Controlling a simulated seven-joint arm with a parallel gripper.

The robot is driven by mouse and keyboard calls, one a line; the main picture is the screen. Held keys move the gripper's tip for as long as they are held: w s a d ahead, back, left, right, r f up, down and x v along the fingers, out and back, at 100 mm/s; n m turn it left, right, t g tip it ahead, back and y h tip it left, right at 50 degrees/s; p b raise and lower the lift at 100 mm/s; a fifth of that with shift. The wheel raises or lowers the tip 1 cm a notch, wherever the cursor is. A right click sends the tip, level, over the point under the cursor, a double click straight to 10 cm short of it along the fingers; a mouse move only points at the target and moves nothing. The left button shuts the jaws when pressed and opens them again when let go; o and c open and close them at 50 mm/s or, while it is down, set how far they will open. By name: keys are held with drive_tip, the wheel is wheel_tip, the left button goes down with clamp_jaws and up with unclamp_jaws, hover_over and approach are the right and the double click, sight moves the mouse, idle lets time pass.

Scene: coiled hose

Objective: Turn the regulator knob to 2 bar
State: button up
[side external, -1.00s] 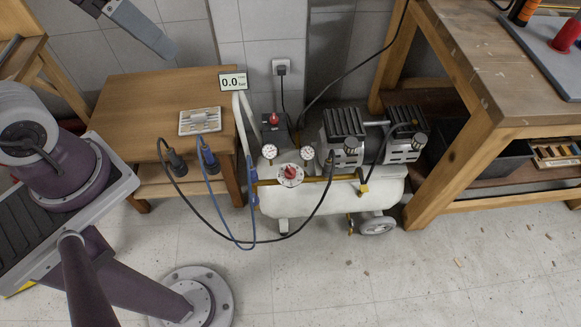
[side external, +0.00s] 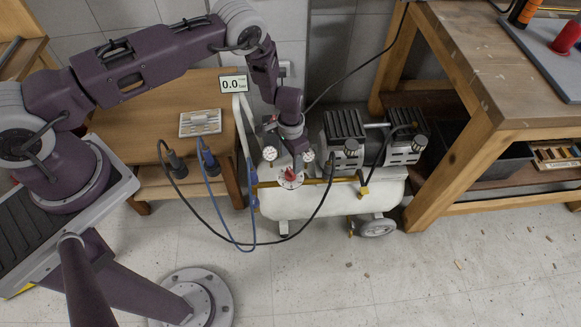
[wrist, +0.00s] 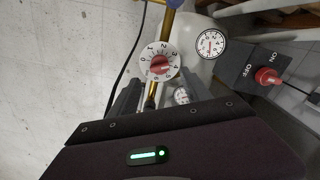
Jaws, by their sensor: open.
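The red regulator knob (side external: 291,174) sits on a round white dial (side external: 290,184) at the front of the compressor. In the wrist view the knob (wrist: 160,66) shows at the centre of its numbered dial (wrist: 151,50); its exact setting is too small to read. My gripper (side external: 298,163) is just above and behind the knob in the side view. In the wrist view my gripper's fingers (wrist: 168,96) are apart and empty, near the dial but not around the knob.
Gauges (side external: 269,154) flank the knob; one gauge (wrist: 210,43) is close in the wrist view. A red ON/OFF switch (wrist: 267,77) is to its right. The white tank (side external: 330,196), motors (side external: 344,137) and hanging hoses (side external: 232,238) surround it. A wooden bench (side external: 500,100) stands right.

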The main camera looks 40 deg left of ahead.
sight(291, 171)
wheel_tip(291, 171, down, 6)
drive_tip(key=shift+r, duration=0.15)
clamp_jaws()
